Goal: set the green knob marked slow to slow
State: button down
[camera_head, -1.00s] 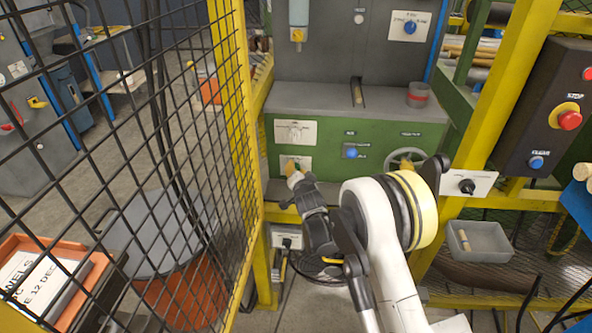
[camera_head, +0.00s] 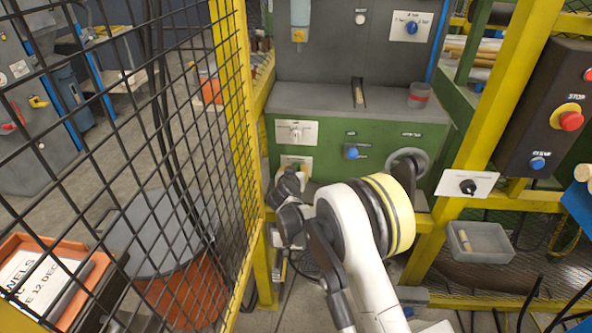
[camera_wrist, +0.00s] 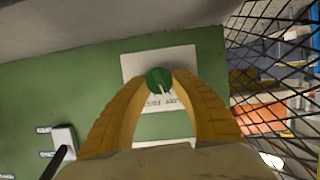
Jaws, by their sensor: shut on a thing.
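The green knob (camera_wrist: 158,76) sits on a white label plate (camera_wrist: 140,66) on the green machine front. In the wrist view my gripper (camera_wrist: 160,84) has its two yellow fingers closed in on the knob from both sides, touching it. A pale pointer mark on the knob points down in that view, towards small lettering on the plate. I cannot read the lettering surely. In the head view the plate (camera_head: 300,160) is at the lower left of the green panel, and my wrist hides most of the knob.
A second plate with a white knob (camera_head: 296,132) is just above. A blue knob (camera_head: 351,152) and a handwheel (camera_head: 407,160) lie to the right. A yellow post (camera_head: 236,120) with black mesh fencing (camera_head: 190,150) stands close on the left.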

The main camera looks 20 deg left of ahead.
jog(key=shift+a+n+h, duration=0.1)
jog(key=shift+n+h, duration=0.5)
jog(key=shift+n, duration=0.3)
jog(key=c, duration=1)
grip_release()
jog(key=shift+c, duration=0.2)
jog(key=v, duration=0.7)
jog(key=shift+s, duration=0.25)
